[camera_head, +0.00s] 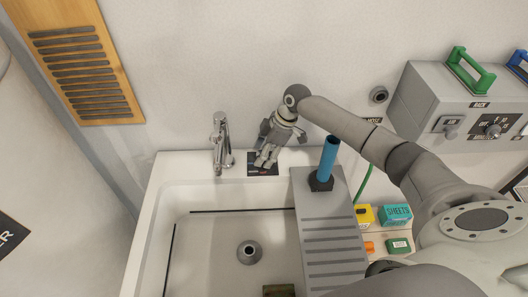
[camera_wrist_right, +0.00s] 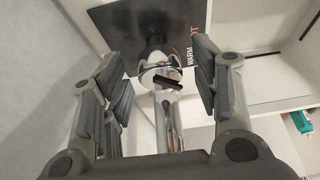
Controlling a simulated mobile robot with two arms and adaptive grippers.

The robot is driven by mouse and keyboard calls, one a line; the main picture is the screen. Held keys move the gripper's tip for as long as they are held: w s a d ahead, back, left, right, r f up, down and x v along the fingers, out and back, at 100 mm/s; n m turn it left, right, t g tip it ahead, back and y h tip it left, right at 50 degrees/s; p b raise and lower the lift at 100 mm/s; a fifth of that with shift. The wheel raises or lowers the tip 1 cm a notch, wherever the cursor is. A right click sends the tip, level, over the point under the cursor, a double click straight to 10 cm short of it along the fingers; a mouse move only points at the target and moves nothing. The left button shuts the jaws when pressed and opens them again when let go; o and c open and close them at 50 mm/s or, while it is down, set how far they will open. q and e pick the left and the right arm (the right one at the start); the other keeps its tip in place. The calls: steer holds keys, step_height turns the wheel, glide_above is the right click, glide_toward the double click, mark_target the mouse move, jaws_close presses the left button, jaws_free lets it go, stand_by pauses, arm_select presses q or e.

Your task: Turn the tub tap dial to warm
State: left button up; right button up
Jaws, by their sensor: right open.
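A chrome tap (camera_head: 220,142) stands on the white tub's back rim. Right of it, a dark label plate (camera_head: 263,171) lies on the rim under my right gripper (camera_head: 265,161). In the right wrist view the plate (camera_wrist_right: 125,28) shows "WARM" and part of another red word at its right edge. A round chrome dial (camera_wrist_right: 158,74) with a black bar stands in front of the plate, with a chrome bar below it in the picture. My right gripper (camera_wrist_right: 158,68) is open, one finger on each side of the dial, with visible gaps. The head view hides the dial. My left gripper is out of view.
A grey ribbed board (camera_head: 333,245) with an upright blue cylinder (camera_head: 328,158) spans the tub, right of my gripper. Small boxes, including a teal one (camera_head: 396,213), lie farther right. A grey control box (camera_head: 455,110) is on the wall. The tub basin (camera_head: 205,235) is mostly open.

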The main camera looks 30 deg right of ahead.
steer(key=v, duration=1.2)
